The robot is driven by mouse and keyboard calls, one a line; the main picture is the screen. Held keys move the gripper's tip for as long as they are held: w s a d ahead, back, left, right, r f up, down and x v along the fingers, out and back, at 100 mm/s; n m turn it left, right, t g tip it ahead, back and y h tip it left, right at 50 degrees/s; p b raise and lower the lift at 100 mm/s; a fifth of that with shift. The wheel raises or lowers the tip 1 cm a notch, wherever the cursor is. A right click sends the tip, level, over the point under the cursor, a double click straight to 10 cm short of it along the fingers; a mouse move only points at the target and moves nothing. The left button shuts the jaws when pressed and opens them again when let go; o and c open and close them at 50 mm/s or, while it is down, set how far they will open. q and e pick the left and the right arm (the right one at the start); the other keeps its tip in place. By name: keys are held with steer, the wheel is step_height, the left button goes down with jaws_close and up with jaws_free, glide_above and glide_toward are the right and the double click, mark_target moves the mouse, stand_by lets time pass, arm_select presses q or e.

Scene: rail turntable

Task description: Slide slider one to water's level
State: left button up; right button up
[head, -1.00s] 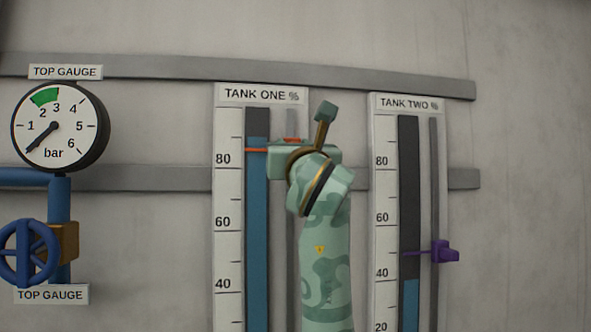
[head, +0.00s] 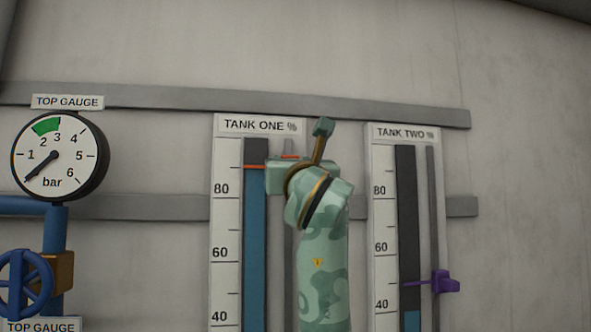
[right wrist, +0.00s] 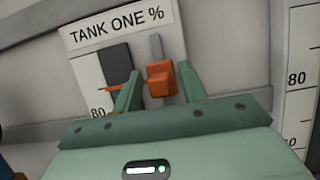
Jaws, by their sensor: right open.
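Slider one is an orange block (right wrist: 160,78) with a thin orange pointer (head: 255,167) reaching left across the blue water column (head: 256,240) of the tank one gauge (head: 225,165). The pointer lies about at the top of the blue water, where the dark part of the column begins, above the 80 mark. My right gripper (right wrist: 157,85) is open, with one finger on each side of the orange block. In the head view my right gripper (head: 288,162) hides most of the block. My left gripper is not in view.
The tank two gauge (head: 381,230) with its purple slider (head: 444,282) stands to the right. A round pressure gauge (head: 75,155) and a blue valve wheel (head: 25,283) are at the left. Grey rails (head: 150,207) run along the wall.

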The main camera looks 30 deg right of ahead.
steer(key=shift+s+a+f+b, duration=0.15)
steer(key=shift+s+f+b, duration=0.15)
steer(key=shift+s, duration=0.05)
steer(key=b+v, duration=0.7)
steer(key=v, duration=0.8)
steer(key=shift+s+f, duration=0.1)
